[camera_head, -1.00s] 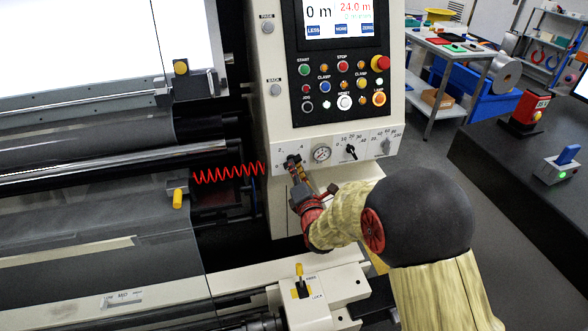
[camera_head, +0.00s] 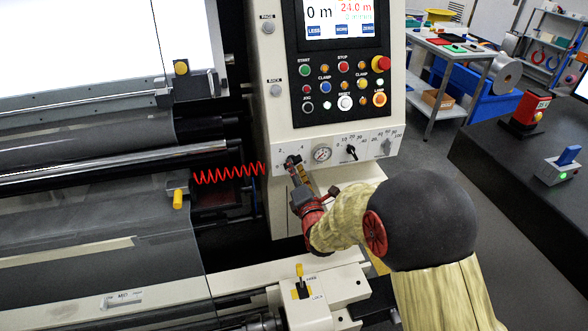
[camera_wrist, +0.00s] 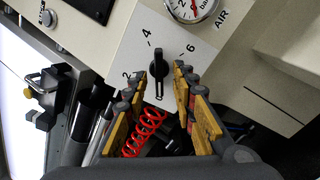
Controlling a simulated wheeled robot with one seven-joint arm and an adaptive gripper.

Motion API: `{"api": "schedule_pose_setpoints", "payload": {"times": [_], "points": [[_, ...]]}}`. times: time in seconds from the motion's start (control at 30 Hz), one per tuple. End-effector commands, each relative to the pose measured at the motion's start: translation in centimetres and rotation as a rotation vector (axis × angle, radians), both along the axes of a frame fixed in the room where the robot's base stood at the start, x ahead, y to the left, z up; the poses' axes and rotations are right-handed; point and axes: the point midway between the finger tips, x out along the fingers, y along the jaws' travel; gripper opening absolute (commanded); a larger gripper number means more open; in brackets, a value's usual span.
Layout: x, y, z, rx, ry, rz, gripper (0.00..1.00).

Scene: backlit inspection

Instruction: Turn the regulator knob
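The regulator knob (camera_wrist: 158,76) is a black knob on the pale panel, ringed by the numbers 2, 4 and 6, with its pointer near 4. In the wrist view my gripper (camera_wrist: 166,69) has its fingertips on either side of the knob. In the head view my gripper (camera_head: 293,164) is at the left end of the panel strip and largely hides the knob.
A round pressure gauge (camera_head: 321,153) sits just right of the knob, with a black selector dial (camera_head: 351,151) beyond it. A coiled red hose (camera_head: 229,173) hangs at the left. A machine block with a yellow lever (camera_head: 300,270) stands below my gripper.

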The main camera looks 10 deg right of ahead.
Motion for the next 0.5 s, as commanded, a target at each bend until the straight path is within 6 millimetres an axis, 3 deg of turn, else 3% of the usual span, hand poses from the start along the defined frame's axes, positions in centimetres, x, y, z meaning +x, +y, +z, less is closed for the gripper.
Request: {"api": "schedule_pose_setpoints", "payload": {"times": [0.5], "points": [[-9.2,0.0,0.1,0.000,-0.001,0.001,0.27]]}}
